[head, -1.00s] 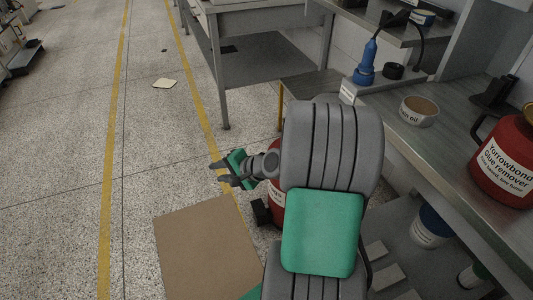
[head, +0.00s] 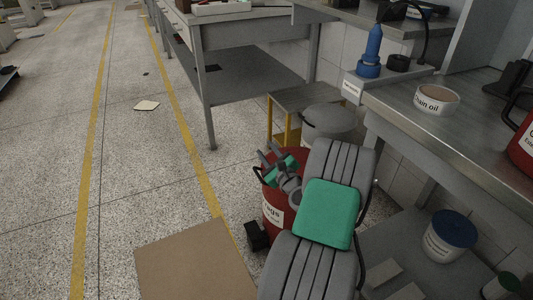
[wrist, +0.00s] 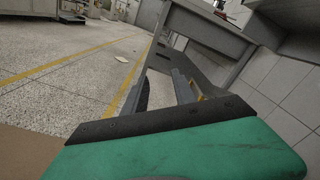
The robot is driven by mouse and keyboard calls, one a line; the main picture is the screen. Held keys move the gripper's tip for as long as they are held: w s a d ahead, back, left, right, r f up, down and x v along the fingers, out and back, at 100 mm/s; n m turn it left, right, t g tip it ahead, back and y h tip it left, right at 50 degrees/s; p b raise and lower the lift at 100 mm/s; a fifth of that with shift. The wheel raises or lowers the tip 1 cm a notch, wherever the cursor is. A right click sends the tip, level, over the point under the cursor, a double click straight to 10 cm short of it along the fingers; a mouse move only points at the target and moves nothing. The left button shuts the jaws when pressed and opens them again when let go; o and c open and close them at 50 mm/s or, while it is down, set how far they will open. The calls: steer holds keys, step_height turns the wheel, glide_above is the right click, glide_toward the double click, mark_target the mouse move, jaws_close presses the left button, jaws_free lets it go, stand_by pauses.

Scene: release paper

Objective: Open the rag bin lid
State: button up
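The rag bin is a red can (head: 272,217) with a white label ending in "gs", standing on the floor below the bench in the head view. A black pedal-like block (head: 257,235) sits at its foot. My arm and gripper cover much of its top, so I cannot make out how the lid sits. My gripper (head: 269,153) is over the bin's upper left part in the head view; I cannot tell whether it touches. Its two fingers stand apart with nothing between them, also in the wrist view (wrist: 163,90). The wrist view does not show the bin.
A grey round-lidded bin (head: 329,122) and a yellow-legged stand (head: 300,98) are behind the rag bin. A brown mat (head: 185,262) lies in front. The floor at left is open.

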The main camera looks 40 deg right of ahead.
steer(key=shift+c, duration=0.4)
jaws_close()
stand_by(0.9)
steer(key=shift+o, duration=0.4)
jaws_free()
steer(key=shift+s, duration=0.1)
steer(key=p+v, duration=0.1)
steer(key=v, duration=0.6)
steer(key=shift+s+p, duration=0.35)
steer(key=shift+p, duration=0.05)
